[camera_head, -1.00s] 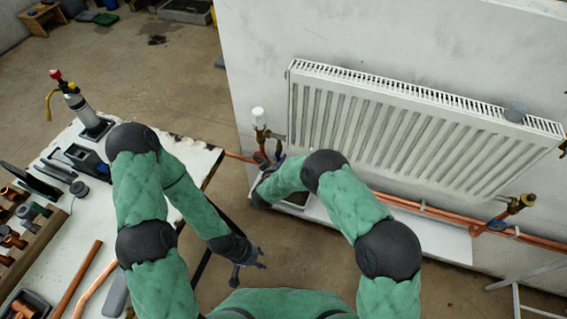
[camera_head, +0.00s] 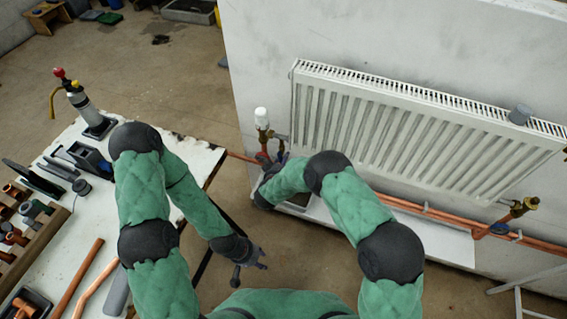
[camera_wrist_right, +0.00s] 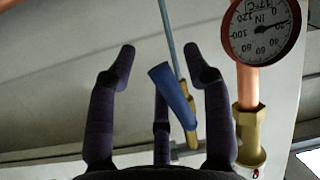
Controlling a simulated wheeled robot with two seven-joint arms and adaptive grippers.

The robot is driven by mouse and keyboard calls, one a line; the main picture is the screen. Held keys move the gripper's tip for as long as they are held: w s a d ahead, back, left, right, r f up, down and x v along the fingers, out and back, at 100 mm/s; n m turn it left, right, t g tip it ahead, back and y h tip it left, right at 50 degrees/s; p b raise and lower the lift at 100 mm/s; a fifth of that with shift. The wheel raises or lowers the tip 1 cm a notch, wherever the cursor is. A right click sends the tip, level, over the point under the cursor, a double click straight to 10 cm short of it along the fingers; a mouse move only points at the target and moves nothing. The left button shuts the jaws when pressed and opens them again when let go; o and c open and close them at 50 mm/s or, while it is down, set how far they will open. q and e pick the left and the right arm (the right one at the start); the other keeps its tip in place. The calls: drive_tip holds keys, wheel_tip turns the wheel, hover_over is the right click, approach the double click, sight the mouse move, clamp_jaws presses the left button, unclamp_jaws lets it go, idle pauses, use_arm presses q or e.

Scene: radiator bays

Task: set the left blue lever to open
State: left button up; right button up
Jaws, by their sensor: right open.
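The left blue lever (camera_wrist_right: 172,92) shows in the right wrist view on a thin pipe with a brass fitting, between the spread fingers of my right gripper (camera_wrist_right: 163,62). The gripper is open around it. Contact with the fingers cannot be told. In the head view the lever (camera_head: 281,147) shows as a small blue spot beside the valve at the radiator's left end, and my forearm hides most of the right gripper. My left gripper (camera_head: 249,262) hangs low between the bench and the radiator, apart from the lever; its finger opening is unclear.
A dial gauge (camera_wrist_right: 264,32) on a copper pipe stands close to the right of the lever. The white radiator (camera_head: 420,130) hangs on the wall, with another blue lever (camera_head: 500,229) at its right end. A bench (camera_head: 85,220) with pipes and tools stands at left.

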drive_tip(key=v, duration=1.2)
idle(0.3)
drive_tip(key=s+d+f+m+g+y, duration=0.1)
drive_tip(key=s+d+f+g+y, duration=0.4)
drive_tip(key=d+f, duration=0.5)
drive_tip(key=s+d+f+m+g+y, duration=0.1)
drive_tip(key=s+d+g, duration=0.1)
drive_tip(key=s, duration=0.8)
drive_tip(key=s+d+f+m+g+y, duration=0.1)
drive_tip(key=s+d+f+g, duration=0.1)
drive_tip(key=s+g, duration=0.3)
drive_tip(key=s+d, duration=0.1)
drive_tip(key=s, duration=0.3)
drive_tip(key=shift+s, duration=0.35)
